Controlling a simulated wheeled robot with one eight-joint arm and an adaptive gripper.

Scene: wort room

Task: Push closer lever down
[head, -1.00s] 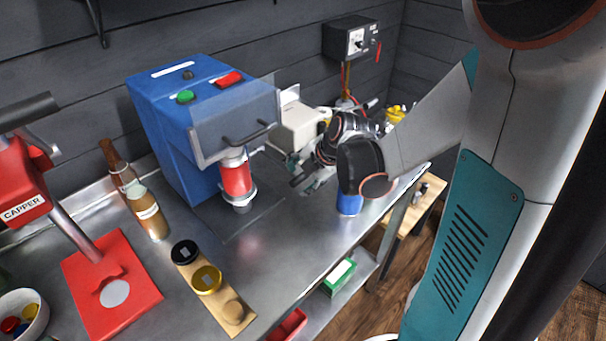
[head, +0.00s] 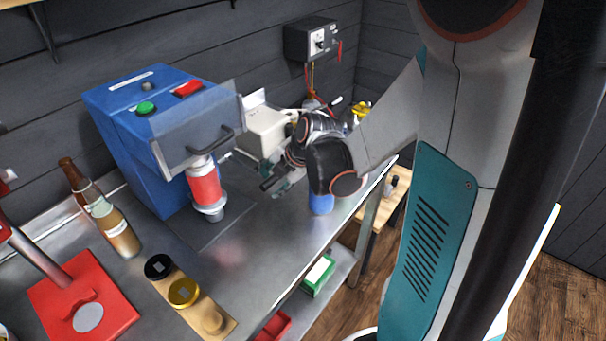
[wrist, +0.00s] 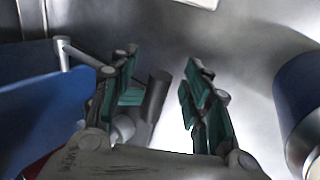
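The blue machine (head: 150,140) with green and red buttons stands on the steel bench. Its clear guard (head: 190,140) is in front, and a red can (head: 205,187) stands on its round support. A thin metal rod (wrist: 80,55) runs from the blue side in the wrist view. A dark cylindrical grip (wrist: 157,92), apparently the lever's end, shows between my fingers. My gripper (wrist: 158,85) is open around or just above this grip; contact cannot be told. In the head view my gripper (head: 278,178) is right of the machine, partly hidden by my wrist.
A cream machine (head: 262,132) stands behind my gripper. A blue can (head: 321,203) stands close on the right, also in the wrist view (wrist: 298,95). A bottle (head: 105,215), lid board (head: 215,322) and red capper base (head: 85,300) stand at left. The front bench middle is clear.

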